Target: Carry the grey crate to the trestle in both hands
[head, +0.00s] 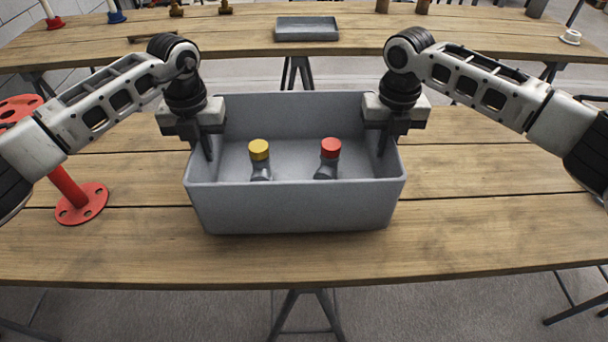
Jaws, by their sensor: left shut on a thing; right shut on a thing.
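The grey crate (296,207) is upright on the near wooden table (480,235); I cannot tell whether it touches the top or hangs just above it. Two grey bottles stand inside, one with a yellow cap (259,149) and one with a red cap (330,148). My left gripper (207,145) is shut on the crate's left wall. My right gripper (384,142) is shut on its right wall. One finger of each shows inside the crate; the outer fingers are partly hidden. A second wooden trestle table (230,38) stands across a gap behind.
A red flanged pipe piece (82,203) stands on the near table, left of the crate. A shallow grey tray (306,29) sits mid-way along the far table. Small fittings, including a white ring (570,37), stand along its back and right. The near table right of the crate is clear.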

